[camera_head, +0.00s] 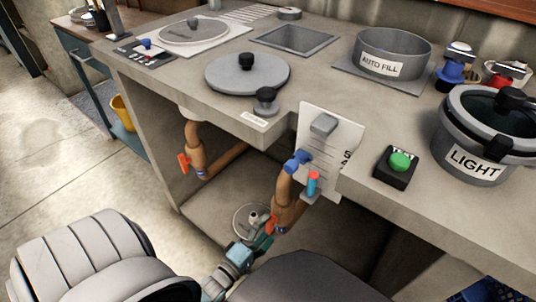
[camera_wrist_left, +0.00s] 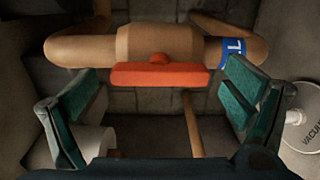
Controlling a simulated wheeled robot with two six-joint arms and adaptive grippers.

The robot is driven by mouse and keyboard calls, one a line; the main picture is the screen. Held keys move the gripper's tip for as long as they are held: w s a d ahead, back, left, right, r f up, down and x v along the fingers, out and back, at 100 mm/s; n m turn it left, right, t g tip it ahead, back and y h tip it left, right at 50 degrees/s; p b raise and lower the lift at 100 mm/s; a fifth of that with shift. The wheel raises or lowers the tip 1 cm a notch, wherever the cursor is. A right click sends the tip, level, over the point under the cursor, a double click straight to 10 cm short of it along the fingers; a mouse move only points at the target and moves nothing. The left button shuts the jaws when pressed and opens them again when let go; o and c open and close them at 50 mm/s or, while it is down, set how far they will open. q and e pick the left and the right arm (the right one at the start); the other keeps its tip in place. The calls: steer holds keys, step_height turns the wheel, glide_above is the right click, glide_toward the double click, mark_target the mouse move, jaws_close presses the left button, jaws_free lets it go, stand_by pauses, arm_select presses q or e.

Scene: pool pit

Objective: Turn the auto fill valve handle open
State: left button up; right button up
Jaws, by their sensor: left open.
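In the wrist view a red valve handle (camera_wrist_left: 160,74) lies crosswise along a copper-coloured pipe (camera_wrist_left: 158,44). A blue label (camera_wrist_left: 232,50) with partly readable white letters wraps the pipe's right end. My left gripper (camera_head: 262,238) is open, with its green-padded fingers on either side of the handle and a gap at each end. In the head view it is at the lower end of the right-hand pipe (camera_head: 285,200), under the counter. The handle there (camera_head: 271,225) is partly hidden by the gripper. My right gripper is out of view.
A second copper pipe (camera_head: 195,150) with a red handle (camera_head: 184,163) hangs to the left. A white panel (camera_head: 327,150) and the concrete counter edge overhang the right-hand pipe.

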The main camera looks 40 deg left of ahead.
arm_select(q)
steer(key=s, duration=1.1)
steer(key=shift+s+d, duration=0.15)
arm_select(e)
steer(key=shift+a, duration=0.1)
arm_select(q)
steer(key=shift+f, duration=0.1)
steer(key=s+d+f+m+g, duration=0.1)
steer(key=s+f+m+g, duration=0.1)
steer(key=f+m+g, duration=0.65)
steer(key=s+d+f+m+g, duration=0.2)
steer(key=f+m+g, duration=0.3)
steer(key=f+m, duration=0.5)
steer(key=s+a+r+g+p, duration=0.2)
steer(key=s+r+p, duration=1.3)
steer(key=p, duration=1.2)
steer(key=shift+s+r+g, duration=0.2)
steer(key=shift+r+g, duration=0.45)
steer(key=shift+r, duration=0.25)
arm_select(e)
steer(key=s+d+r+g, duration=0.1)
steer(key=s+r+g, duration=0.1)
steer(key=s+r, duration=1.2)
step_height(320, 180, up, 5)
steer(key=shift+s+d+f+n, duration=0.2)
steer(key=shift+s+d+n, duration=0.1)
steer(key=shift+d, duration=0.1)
